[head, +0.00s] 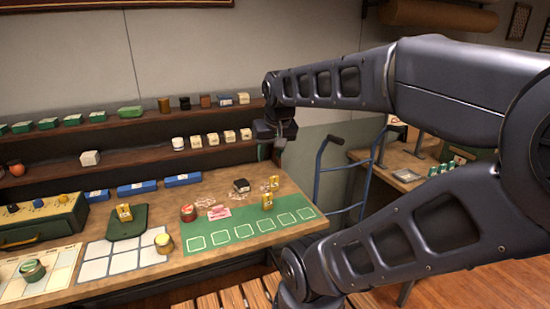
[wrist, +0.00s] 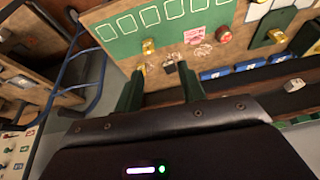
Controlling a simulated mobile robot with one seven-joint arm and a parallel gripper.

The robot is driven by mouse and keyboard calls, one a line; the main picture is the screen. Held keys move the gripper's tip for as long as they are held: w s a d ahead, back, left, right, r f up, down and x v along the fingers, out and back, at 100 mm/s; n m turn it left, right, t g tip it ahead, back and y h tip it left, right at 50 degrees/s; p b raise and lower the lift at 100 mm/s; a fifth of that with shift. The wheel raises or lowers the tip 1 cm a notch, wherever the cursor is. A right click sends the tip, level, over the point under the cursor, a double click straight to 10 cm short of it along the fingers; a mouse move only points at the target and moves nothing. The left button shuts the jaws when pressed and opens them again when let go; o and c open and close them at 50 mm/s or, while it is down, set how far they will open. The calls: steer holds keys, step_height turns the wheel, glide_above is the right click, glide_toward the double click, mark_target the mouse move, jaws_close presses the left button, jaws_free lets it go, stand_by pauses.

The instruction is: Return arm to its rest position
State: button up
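My arm reaches in from the right in the head view, its links bent high above the counter. My gripper (head: 275,132) hangs at the arm's end, above the right end of the wooden counter (head: 215,190) and in front of the shelf ends. In the wrist view my gripper (wrist: 159,74) shows two green fingers spread apart. I see nothing held between them. A small black box (wrist: 169,67) shows beyond the fingers, on the counter and apart from them.
The counter holds a green mat (head: 237,233), a red tin (head: 188,212), a black box (head: 241,186) and yellow pieces. Shelves (head: 140,155) with small goods line the wall. A blue hand truck (head: 330,170) stands right of the counter, near a side table (head: 400,165).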

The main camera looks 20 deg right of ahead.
steer(key=shift+s+d+f+n, duration=0.15)
steer(key=shift+s+f, duration=0.15)
steer(key=shift+s, duration=0.2)
steer(key=shift+s+d+f+n, duration=0.15)
steer(key=shift+s+f, duration=0.1)
steer(key=shift+s, duration=0.2)
